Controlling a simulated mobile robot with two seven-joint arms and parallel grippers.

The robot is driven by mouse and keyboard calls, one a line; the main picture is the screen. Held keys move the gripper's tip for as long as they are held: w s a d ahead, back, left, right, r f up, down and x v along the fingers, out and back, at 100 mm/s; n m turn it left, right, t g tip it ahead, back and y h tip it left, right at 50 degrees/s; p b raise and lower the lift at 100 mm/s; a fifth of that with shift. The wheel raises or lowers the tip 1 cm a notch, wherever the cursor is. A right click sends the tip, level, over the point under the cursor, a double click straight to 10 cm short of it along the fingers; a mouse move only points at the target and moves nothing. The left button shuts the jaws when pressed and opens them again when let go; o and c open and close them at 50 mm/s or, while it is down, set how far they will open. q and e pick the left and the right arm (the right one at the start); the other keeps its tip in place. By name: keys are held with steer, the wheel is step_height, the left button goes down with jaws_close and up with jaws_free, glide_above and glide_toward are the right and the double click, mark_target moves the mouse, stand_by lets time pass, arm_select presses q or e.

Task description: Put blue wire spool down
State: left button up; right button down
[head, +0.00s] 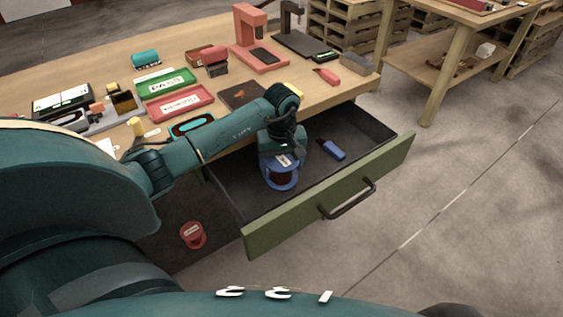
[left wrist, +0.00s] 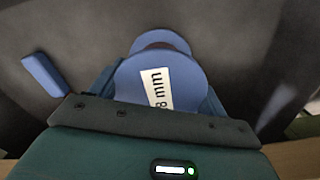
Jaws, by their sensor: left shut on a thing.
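The blue wire spool (head: 281,180) has blue flanges, a dark reddish winding and a white label. My left gripper (head: 283,160) is shut on it from above, inside the open drawer (head: 237,202) with the green front. In the left wrist view the spool (left wrist: 165,75) sits between the fingers, its label ending in "8 mm". I cannot tell whether the spool touches the drawer floor. My right gripper is not in view.
A small blue object (head: 333,149) lies in the drawer right of the spool. The drawer's green front (head: 330,195) has a dark handle. A red spool (head: 193,235) is below, left of the drawer. Trays and tools crowd the wooden table (head: 110,75).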

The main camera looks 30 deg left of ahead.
arm_select(q)
steer(key=o, duration=1.4)
step_height(320, 180, up, 12)
steer(key=shift+r, duration=0.1)
